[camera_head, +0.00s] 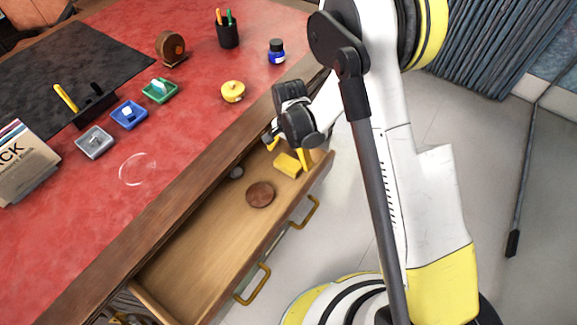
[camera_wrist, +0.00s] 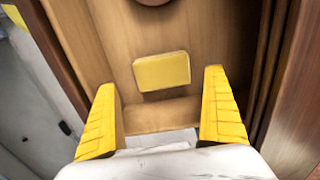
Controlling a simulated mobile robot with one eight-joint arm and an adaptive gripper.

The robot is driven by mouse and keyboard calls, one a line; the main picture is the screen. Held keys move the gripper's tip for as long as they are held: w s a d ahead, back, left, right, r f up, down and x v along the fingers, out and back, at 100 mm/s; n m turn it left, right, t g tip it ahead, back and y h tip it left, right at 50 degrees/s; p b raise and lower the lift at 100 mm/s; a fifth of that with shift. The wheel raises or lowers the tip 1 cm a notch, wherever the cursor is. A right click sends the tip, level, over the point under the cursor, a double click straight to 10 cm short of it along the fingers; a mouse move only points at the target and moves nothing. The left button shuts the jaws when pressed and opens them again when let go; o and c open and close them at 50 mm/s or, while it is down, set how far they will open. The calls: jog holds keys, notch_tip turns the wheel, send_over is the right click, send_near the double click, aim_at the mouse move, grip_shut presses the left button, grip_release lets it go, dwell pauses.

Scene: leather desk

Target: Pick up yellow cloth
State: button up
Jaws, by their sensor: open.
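The yellow cloth (camera_head: 287,165) is a small flat folded block lying in the open drawer (camera_head: 190,246), near the drawer's far right end. In the wrist view the yellow cloth (camera_wrist: 162,71) lies on the wooden drawer bottom, ahead of and between the two fingers. My gripper (camera_head: 287,148) is over that end of the drawer, above the cloth. In the wrist view my gripper (camera_wrist: 160,112) shows its two yellow fingers wide apart with nothing between the tips. The cloth appears apart from both fingers.
The drawer walls stand close around my fingers. Small trays, a yellow pot (camera_head: 233,91) and an ink bottle (camera_head: 277,51) stand on the red desk top (camera_head: 190,110).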

aim_at(289, 162)
jog(key=f+b, duration=0.1)
jog(key=f, duration=0.1)
jog(key=f+b, duration=0.2)
jog(key=f, duration=0.1)
jog(key=shift+w+a+f, duration=0.1)
jog(key=shift+w+a, duration=0.05)
jog(key=shift+w, duration=0.05)
jog(key=c, duration=1.1)
jog(key=shift+c, duration=0.2)
jog(key=shift+r, duration=0.2)
notch_tip(289, 162, up, 10)
jog(key=p, duration=0.5)
jog(key=o, duration=0.6)
jog(key=c, duration=0.5)
